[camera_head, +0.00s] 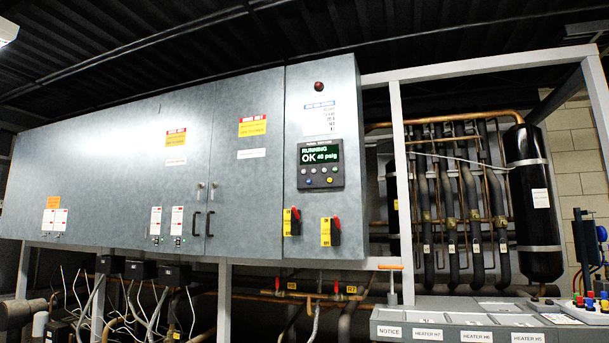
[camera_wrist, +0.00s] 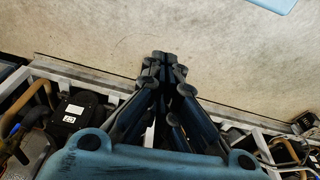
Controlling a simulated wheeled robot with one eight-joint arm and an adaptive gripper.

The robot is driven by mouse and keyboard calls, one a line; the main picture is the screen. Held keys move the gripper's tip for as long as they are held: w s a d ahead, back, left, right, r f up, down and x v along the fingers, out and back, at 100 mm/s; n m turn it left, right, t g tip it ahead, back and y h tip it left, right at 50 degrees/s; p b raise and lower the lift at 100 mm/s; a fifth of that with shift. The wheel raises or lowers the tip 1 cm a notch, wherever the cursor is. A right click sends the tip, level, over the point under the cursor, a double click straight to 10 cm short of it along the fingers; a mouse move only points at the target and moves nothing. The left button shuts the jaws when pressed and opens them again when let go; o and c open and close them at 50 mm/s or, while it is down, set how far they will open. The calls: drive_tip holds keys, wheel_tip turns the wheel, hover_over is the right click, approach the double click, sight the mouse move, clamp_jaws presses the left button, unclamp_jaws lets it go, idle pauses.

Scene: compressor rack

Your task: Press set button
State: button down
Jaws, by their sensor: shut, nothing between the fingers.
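The controller (camera_head: 320,186) is a dark panel on the grey cabinet's right door. Its lit screen (camera_head: 320,155) reads RUNNING, OK, 40 psig. Several small round buttons (camera_head: 309,180) sit in rows below the screen, in differing colours. Their labels are too small to read, so I cannot tell which is the set button. My gripper (camera_wrist: 163,58) is shut and empty in the wrist view, its fingers pointing up the picture over a pale plain surface. The controller is not in the wrist view, and I cannot make out my gripper in the head view.
Two red-and-yellow switch handles (camera_head: 331,231) stick out below the controller. A red lamp (camera_head: 319,86) sits above it. Insulated pipes and a black cylinder (camera_head: 532,203) stand in the white frame at right. White frame bars (camera_wrist: 60,78) and a black box (camera_wrist: 78,113) show in the wrist view.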

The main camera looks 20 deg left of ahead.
drive_tip(key=shift+s, duration=0.2)
drive_tip(key=w+a+r+t+y, duration=0.15)
drive_tip(key=w+a+r, duration=0.45)
drive_tip(key=w+r, duration=0.6)
drive_tip(key=w+a+r+t, duration=0.3)
drive_tip(key=w+a+r, duration=0.35)
drive_tip(key=r, duration=0.95)
drive_tip(key=w+a+r+t, duration=0.3)
drive_tip(key=w+a+r, duration=0.2)
drive_tip(key=w+r, duration=0.8)
drive_tip(key=w+a+r+t+y, duration=0.1)
drive_tip(key=w+a+r+y, duration=0.15)
drive_tip(key=a+r, duration=0.75)
drive_tip(key=w+a+r+t+y, duration=0.15)
drive_tip(key=w+a+r, duration=0.25)
drive_tip(key=a+r, duration=0.55)
drive_tip(key=s+a+r+y, duration=0.2)
drive_tip(key=a+r+y, duration=0.3)
drive_tip(key=a+r, duration=1)
drive_tip(key=shift+s+a+r+n, duration=0.15)
drive_tip(key=shift+s+r+n, duration=0.15)
drive_tip(key=shift+r, duration=0.05)
drive_tip(key=shift+w, duration=0.15)
